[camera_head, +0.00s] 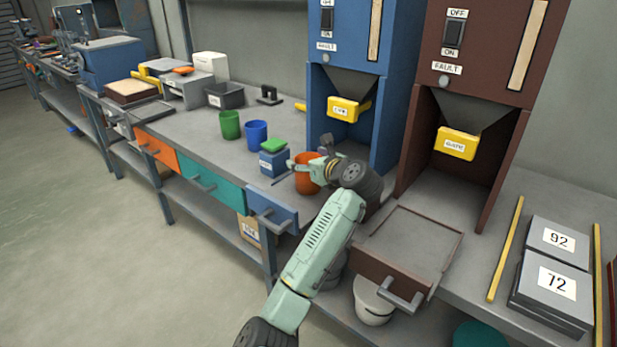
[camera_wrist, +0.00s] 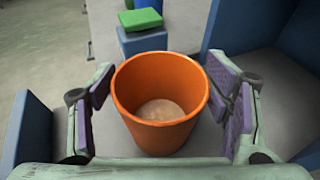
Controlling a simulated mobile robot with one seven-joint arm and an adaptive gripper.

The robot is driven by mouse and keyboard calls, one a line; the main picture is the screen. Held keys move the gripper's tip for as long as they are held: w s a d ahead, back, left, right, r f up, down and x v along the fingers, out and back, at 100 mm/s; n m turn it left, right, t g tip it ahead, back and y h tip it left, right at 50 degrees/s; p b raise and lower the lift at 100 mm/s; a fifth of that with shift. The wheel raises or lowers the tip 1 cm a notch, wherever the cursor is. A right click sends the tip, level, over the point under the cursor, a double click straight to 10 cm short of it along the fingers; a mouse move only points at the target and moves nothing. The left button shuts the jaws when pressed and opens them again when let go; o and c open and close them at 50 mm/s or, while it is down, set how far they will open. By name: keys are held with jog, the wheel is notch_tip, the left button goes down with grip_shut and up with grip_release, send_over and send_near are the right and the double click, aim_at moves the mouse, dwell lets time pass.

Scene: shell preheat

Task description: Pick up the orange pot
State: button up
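The orange pot (camera_wrist: 160,138) stands upright on the grey bench in the wrist view, with a light brown patch visible at its inside bottom. In the head view the orange pot (camera_head: 305,183) is partly hidden by my gripper (camera_head: 309,163). My gripper also shows in the wrist view (camera_wrist: 165,97), open, with one purple-padded finger on each side of the pot. A gap shows between the left finger and the pot. The right finger is closer to the pot's rim, and I cannot tell whether it touches.
A blue box with a green top (camera_head: 273,158) stands just left of the pot. Green (camera_head: 230,125) and blue (camera_head: 256,134) pots stand farther left. The blue dispenser (camera_head: 392,110) rises behind, and the brown one (camera_head: 487,185) stands to the right. An open drawer (camera_head: 268,215) juts from the bench front.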

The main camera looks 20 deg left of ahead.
jog(key=c, duration=1.4)
